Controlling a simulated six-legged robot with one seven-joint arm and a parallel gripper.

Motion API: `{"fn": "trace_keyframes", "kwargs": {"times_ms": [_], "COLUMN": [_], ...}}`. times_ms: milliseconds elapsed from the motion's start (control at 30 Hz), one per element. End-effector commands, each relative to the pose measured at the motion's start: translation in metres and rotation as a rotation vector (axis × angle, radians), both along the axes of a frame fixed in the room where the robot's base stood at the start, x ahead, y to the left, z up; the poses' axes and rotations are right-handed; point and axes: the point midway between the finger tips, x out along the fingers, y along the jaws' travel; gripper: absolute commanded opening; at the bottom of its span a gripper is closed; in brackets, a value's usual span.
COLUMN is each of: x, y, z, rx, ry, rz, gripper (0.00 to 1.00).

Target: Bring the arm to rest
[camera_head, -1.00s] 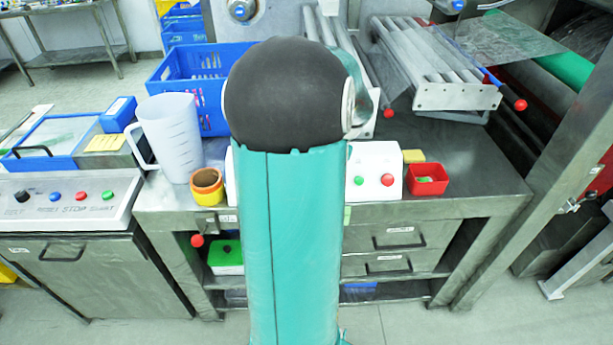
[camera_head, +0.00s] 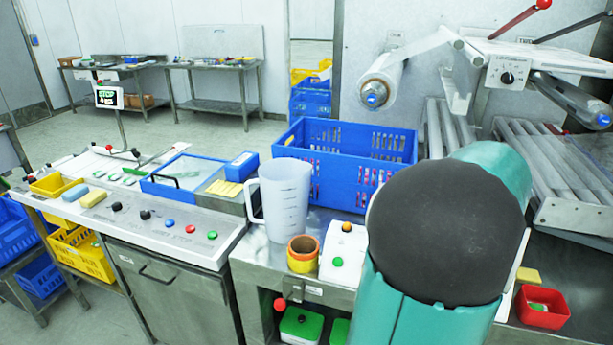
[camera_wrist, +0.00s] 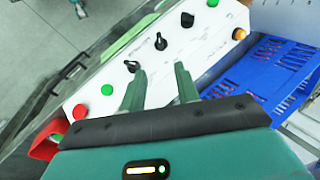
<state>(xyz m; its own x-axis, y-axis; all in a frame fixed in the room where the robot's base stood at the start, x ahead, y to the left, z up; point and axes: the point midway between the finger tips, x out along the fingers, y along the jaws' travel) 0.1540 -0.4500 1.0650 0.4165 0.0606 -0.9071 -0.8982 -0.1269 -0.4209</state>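My arm (camera_head: 440,240) stands large in the right half of the head view, teal with a dark round joint, and hides part of the bench behind it. My gripper is not visible in the head view. In the wrist view, my gripper (camera_wrist: 160,88) shows two green fingers set apart with nothing between them, so it is open and empty. Beyond the fingers lies a white control box (camera_wrist: 172,62) with black knobs and several coloured buttons. I cannot tell whether the fingertips touch it.
A blue crate (camera_head: 340,130), a translucent jug (camera_head: 285,195) and an orange-yellow ring (camera_head: 303,254) stand left of my arm. A red bin (camera_head: 542,308) sits right of it. Steel rollers (camera_head: 560,175) are behind. Floor is open at the back left (camera_head: 185,135).

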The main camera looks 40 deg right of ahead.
Motion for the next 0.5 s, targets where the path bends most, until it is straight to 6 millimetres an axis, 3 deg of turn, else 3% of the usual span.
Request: {"fn": "trace_keyframes", "kwargs": {"times_ms": [167,267,367,500], "x": [0.002,0.019,0.053,0.111], "y": [0.002,0.014,0.045,0.119], "z": [0.000,0.004,0.013,0.028], "rx": [-0.001,-0.009,-0.035,-0.099], "ry": [0.000,0.000,0.000,0.006], "rz": [0.005,0.049,0.146,0.354], "gripper": [0.32,0.32,0.32,0.32]}}
